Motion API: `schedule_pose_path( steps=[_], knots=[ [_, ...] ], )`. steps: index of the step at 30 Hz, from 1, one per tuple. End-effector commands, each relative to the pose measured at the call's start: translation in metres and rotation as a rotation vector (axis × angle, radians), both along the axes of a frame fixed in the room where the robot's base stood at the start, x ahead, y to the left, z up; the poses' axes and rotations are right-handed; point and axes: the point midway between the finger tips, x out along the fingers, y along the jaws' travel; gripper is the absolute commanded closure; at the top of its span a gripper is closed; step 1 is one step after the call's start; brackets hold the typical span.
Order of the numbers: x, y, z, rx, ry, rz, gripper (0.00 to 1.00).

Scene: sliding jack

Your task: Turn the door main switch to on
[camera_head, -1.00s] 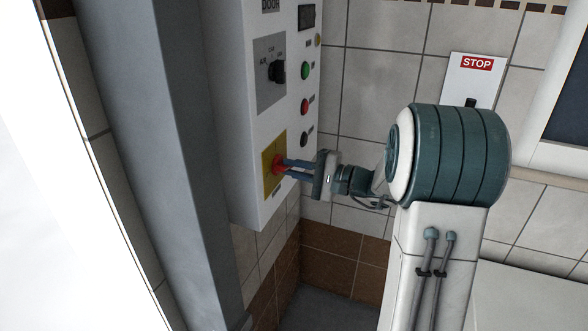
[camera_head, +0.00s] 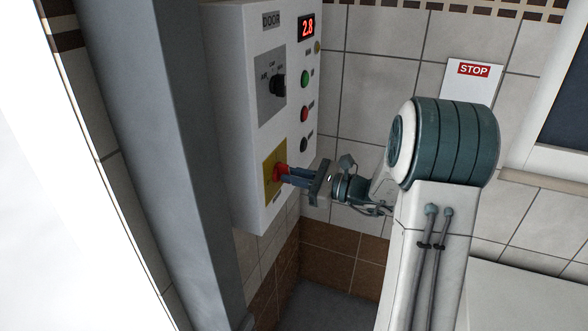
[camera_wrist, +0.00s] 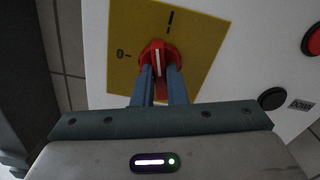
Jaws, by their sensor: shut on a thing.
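The red door main switch (camera_wrist: 147,55) sits on a yellow plate (camera_wrist: 200,40) on the control panel. In the wrist view its white line points up toward the "I" mark, and the "0" mark is at the left. In the head view the red switch (camera_head: 280,171) is low on the panel, partly hidden by my fingers. My gripper (camera_wrist: 159,72) is shut on the switch handle, one finger on each side. The panel's small display (camera_head: 307,28) is lit and reads 2.8 in red.
The white DOOR panel (camera_head: 228,100) also has a black selector knob (camera_head: 279,85), a green button (camera_head: 305,78), a red button (camera_head: 304,114) and a black button (camera_head: 304,144). A grey column (camera_head: 165,130) stands to its left. A STOP sign (camera_head: 473,70) is behind my arm.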

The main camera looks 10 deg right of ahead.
Motion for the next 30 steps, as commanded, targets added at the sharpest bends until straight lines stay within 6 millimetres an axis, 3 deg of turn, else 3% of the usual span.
schedule_pose_path(
  steps=[12,30],
  knots=[
    [-0.0001,-0.0002,0.0012,0.153,0.214,0.000,1.00],
    [-0.0001,-0.0006,-0.0009,0.195,0.271,-0.001,1.00]
  ],
)
